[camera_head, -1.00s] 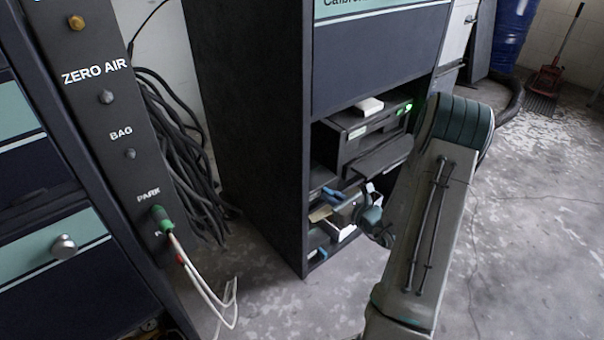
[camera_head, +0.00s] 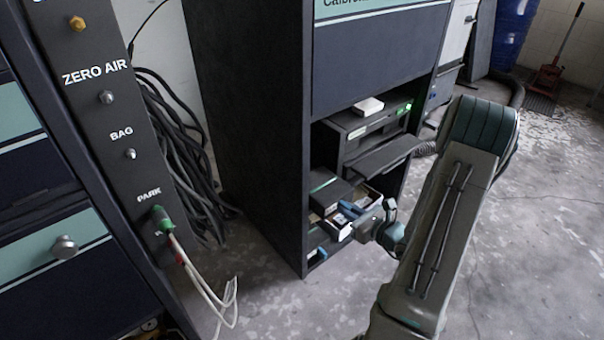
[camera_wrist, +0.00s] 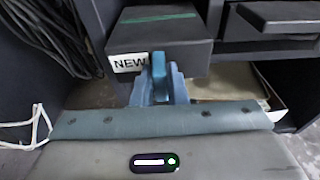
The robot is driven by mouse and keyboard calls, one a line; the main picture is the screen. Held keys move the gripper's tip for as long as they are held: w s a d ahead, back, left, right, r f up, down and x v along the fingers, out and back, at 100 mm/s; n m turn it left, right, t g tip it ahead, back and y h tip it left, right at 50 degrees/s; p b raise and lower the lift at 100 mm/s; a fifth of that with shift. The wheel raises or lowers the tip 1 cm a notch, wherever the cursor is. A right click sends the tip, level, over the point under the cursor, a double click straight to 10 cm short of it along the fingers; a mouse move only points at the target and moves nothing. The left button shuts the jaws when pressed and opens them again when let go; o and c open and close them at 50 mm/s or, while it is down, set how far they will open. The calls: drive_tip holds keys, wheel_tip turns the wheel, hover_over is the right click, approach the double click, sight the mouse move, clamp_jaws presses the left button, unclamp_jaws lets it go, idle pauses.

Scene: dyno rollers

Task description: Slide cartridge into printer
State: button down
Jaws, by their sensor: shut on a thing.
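A dark cartridge (camera_wrist: 160,35) with a green stripe and a white NEW label fills the upper middle of the wrist view. The blue fingers of my gripper (camera_wrist: 158,75) are shut on its near edge, beside the label. In the head view the cartridge (camera_head: 328,188) is at the open lower bay of the cabinet, with my gripper (camera_head: 350,209) at its near right end. The dark printer (camera_head: 372,128), with a green light, stands on the shelf above and to the right. My gripper hides part of the cartridge's near face.
A small white block (camera_head: 368,106) lies on the printer. A dark tray or shelf (camera_head: 382,155) juts out below it. A light-coloured open box (camera_wrist: 225,87) lies below the cartridge. The cabinet's side panel (camera_head: 250,130) borders the bay on the left.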

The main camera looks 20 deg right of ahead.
drive_tip(key=f+v, duration=0.1)
drive_tip(key=v, duration=0.7)
drive_tip(key=f+v, duration=0.2)
drive_tip(key=v, duration=0.7)
drive_tip(key=shift+s+f, duration=0.25)
drive_tip(key=shift+s, duration=0.2)
idle(0.6)
drive_tip(key=shift+d, duration=0.1)
